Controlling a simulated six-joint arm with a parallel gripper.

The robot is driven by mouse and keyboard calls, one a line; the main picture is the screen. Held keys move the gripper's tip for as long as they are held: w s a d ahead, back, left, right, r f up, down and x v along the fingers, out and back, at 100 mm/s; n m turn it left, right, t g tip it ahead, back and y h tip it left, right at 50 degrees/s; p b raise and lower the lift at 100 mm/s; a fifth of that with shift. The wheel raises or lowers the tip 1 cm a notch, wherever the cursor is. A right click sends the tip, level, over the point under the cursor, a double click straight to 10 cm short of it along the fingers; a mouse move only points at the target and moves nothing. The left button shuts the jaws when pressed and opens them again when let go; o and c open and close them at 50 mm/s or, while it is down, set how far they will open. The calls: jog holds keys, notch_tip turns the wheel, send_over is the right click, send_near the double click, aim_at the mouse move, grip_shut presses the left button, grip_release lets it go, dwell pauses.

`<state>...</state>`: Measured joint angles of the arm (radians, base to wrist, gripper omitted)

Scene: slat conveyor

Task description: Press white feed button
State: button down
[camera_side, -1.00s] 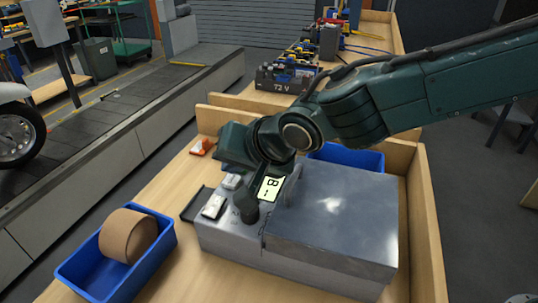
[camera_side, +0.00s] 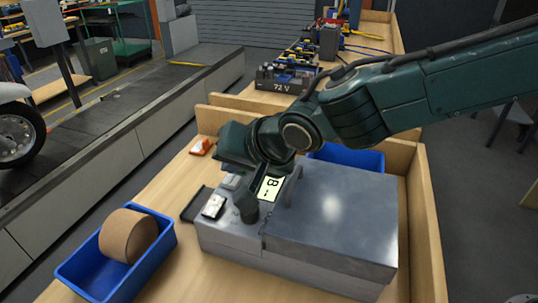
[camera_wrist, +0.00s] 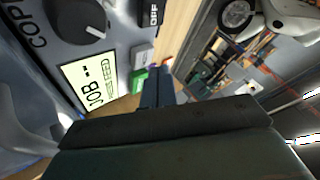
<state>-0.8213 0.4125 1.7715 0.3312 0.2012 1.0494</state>
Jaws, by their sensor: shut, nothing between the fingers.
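The grey machine (camera_side: 330,215) stands on the wooden bench, its control panel facing up. A small white button (camera_side: 231,182) lies near the panel's edge, just below my gripper in the side view. It shows in the wrist view (camera_wrist: 140,57) beside a green button (camera_wrist: 139,81). My gripper (camera_wrist: 160,82) is shut and empty. Its fingertips appear close to the green and white buttons; I cannot tell whether they touch either. In the side view the hand is over the panel and the fingertips are hard to make out. The lit display (camera_wrist: 89,84) reads "JOB --" and "PRESS FEED".
A dark knob (camera_wrist: 80,20) and an OFF switch (camera_wrist: 152,14) are close by on the panel. A blue bin (camera_side: 72,272) with a brown roll (camera_side: 127,236) stands at left. An orange item (camera_side: 202,147) lies behind. The conveyor (camera_side: 120,122) runs beyond the bench.

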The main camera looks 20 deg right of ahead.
aim_at(237, 183)
jog(key=shift+s+f, duration=0.1)
jog(key=shift+f, duration=1.3)
dwell(1.6)
jog(key=shift+r, duration=0.15)
jog(key=shift+d+r, duration=0.1)
jog(key=shift+r, duration=0.95)
jog(key=shift+r, duration=2.5)
